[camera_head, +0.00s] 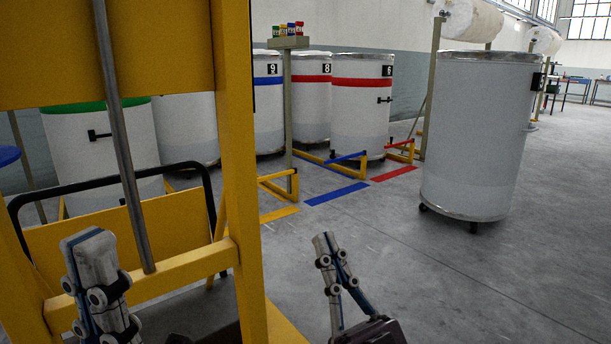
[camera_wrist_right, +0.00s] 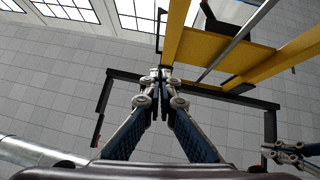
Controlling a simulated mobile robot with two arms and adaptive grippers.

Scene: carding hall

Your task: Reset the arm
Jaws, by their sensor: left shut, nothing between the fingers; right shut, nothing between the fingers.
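My left gripper (camera_head: 98,275) stands at the lower left of the head view, in front of the yellow frame, with its fingers pointing up. It is shut and holds nothing. My right gripper (camera_head: 328,246) stands at the lower middle of the head view, just right of the yellow post, also pointing up. It is shut and empty. In the right wrist view the fingers of the right gripper (camera_wrist_right: 161,75) meet at their tips with nothing between them. Neither gripper visibly holds or touches any object.
A yellow frame (camera_head: 245,150) with a grey rod (camera_head: 122,130) fills the left, close to my left gripper. A large white can (camera_head: 475,140) on casters stands at right. Numbered cans (camera_head: 360,115) stand behind floor markings (camera_head: 336,193). The grey floor (camera_head: 430,290) at lower right is clear.

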